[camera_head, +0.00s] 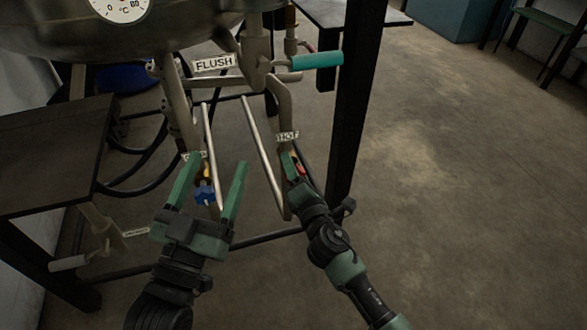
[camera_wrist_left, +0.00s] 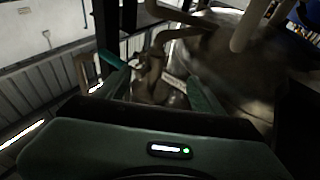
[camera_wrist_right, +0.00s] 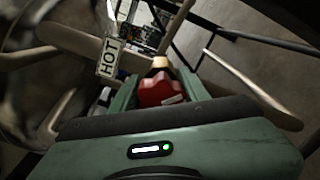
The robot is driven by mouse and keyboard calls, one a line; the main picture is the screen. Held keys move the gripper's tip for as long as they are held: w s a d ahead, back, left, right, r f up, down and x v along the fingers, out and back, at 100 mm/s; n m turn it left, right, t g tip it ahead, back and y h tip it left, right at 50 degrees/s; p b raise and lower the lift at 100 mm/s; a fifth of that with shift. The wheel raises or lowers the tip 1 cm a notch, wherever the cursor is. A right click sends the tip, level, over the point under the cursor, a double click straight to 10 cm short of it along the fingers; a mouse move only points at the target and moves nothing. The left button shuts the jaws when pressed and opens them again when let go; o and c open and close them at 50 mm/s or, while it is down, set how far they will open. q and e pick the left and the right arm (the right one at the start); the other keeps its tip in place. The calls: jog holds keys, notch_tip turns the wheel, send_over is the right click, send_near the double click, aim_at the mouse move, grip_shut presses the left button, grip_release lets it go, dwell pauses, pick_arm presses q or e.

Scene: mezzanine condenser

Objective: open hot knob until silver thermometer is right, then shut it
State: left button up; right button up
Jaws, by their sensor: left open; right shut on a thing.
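The red hot knob (camera_wrist_right: 158,90) sits between the fingers of my right gripper (camera_wrist_right: 155,92), below the HOT label (camera_wrist_right: 109,57). In the head view my right gripper (camera_head: 295,168) is shut on this knob, next to the HOT label (camera_head: 287,136); only a little red shows. My left gripper (camera_head: 212,182) is open and empty, with a blue knob (camera_head: 204,193) showing between its fingers, further back. The round dial thermometer (camera_head: 121,8) on the vessel is cut off by the top edge; its needle reading is too small to tell.
A FLUSH label (camera_head: 214,64) and a teal handle (camera_head: 317,61) are on the pipes above. A black post (camera_head: 352,100) stands right of my right gripper. A dark table (camera_head: 50,150) is at left. Open floor (camera_head: 450,200) lies to the right.

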pick_arm(q)
jog(key=shift+w+a+f+g, duration=0.1)
jog(key=shift+f+g, duration=0.3)
jog(key=shift+f, duration=0.25)
pick_arm(e)
jog(key=m, duration=0.9)
jog(key=shift+f+m, duration=0.25)
jog(key=shift+m, duration=0.05)
jog(key=o, duration=1.4)
jog(key=shift+c, duration=0.2)
pick_arm(q)
jog(key=shift+r, duration=0.2)
pick_arm(e)
jog(key=shift+s, duration=0.1)
